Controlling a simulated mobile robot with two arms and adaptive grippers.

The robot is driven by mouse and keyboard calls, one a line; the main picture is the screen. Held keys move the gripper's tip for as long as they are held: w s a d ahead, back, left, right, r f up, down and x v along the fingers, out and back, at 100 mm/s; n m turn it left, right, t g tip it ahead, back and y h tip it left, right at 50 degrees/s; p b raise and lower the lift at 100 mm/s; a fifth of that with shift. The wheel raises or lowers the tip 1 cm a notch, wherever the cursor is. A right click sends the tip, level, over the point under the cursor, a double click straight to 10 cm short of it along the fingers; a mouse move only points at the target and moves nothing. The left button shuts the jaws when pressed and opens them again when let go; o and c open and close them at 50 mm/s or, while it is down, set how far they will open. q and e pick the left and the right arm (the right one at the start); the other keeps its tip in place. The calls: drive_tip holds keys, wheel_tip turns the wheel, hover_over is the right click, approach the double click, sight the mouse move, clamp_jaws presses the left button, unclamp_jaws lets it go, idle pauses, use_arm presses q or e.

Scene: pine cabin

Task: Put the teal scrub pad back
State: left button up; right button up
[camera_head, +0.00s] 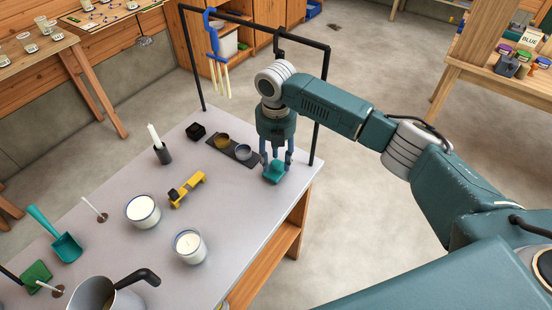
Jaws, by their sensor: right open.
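The teal scrub pad (274,174) lies on the grey table top (232,215), near its right edge. My right gripper (276,160) points straight down over it. Its two fingers are apart, one at each side of the pad's raised top part. I cannot tell whether the fingers touch the pad. A dark tray (220,147) with two small cups lies just left of the pad. My left gripper is not in view.
A black rail frame (187,57) with a blue hook and hanging wicks stands along the back edge. White candles in glasses (143,208), a yellow tool (187,190), a candle in a black holder (162,150), a teal scoop (65,246) and a metal jug (95,294) occupy the left and front.

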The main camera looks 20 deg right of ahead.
sight(276, 163)
wheel_tip(276, 163, up, 12)
drive_tip(key=b, duration=0.2)
drive_tip(key=shift+r, duration=0.15)
idle(0.5)
